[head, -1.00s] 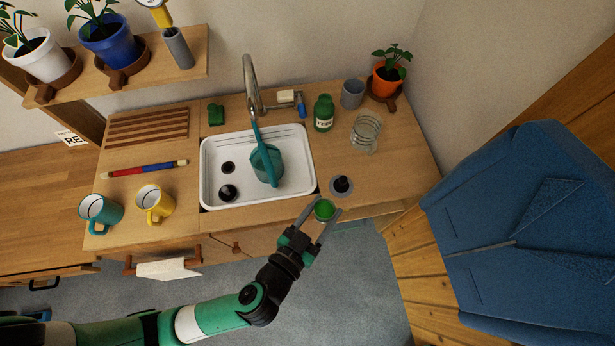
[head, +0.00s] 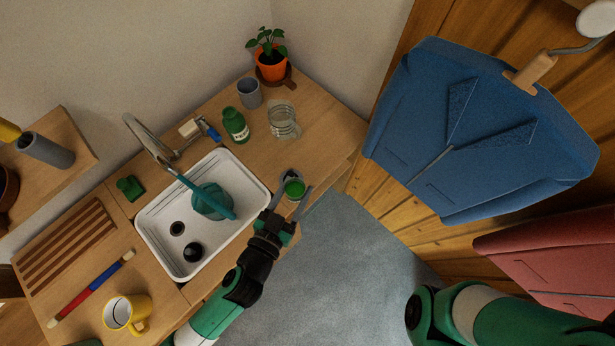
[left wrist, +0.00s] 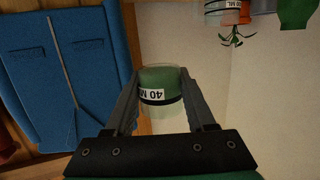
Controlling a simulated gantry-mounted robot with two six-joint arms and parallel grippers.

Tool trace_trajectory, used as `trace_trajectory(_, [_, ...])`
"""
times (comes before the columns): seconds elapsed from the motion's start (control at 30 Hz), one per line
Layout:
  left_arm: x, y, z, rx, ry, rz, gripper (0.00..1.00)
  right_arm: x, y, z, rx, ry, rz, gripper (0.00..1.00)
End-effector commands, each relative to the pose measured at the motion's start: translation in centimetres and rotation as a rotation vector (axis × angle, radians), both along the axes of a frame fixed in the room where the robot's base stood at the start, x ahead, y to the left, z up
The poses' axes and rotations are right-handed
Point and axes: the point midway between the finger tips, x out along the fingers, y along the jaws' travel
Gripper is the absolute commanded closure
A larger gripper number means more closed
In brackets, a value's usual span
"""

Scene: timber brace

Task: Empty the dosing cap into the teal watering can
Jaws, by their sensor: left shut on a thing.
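My left gripper (head: 290,208) is shut on the dosing cap (head: 294,188), beside the sink's right end near the counter's front edge. In the left wrist view the clear cap (left wrist: 159,88) sits between the fingers (left wrist: 160,110). It holds green liquid and has a label reading 40 ML. That view is upside down, and the cap looks upright. The teal watering can (head: 213,203) stands in the white sink, left of the gripper, with its long teal spout or handle (head: 188,182) reaching toward the tap. My right gripper is outside the views.
The white sink basin (head: 259,188) has a tap (head: 150,135) behind it. A green bottle (head: 235,126), glass jar (head: 283,121), grey cup (head: 249,93) and orange plant pot (head: 271,66) stand on the counter behind the cap. A yellow mug (head: 127,314) is at front left.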

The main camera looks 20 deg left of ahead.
Motion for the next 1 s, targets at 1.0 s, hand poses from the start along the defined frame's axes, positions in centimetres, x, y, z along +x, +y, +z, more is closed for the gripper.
trace_trajectory(1.0, [-9.6,30.3,-5.9,-0.019,-0.014,0.705,1.00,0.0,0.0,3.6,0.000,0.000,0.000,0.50])
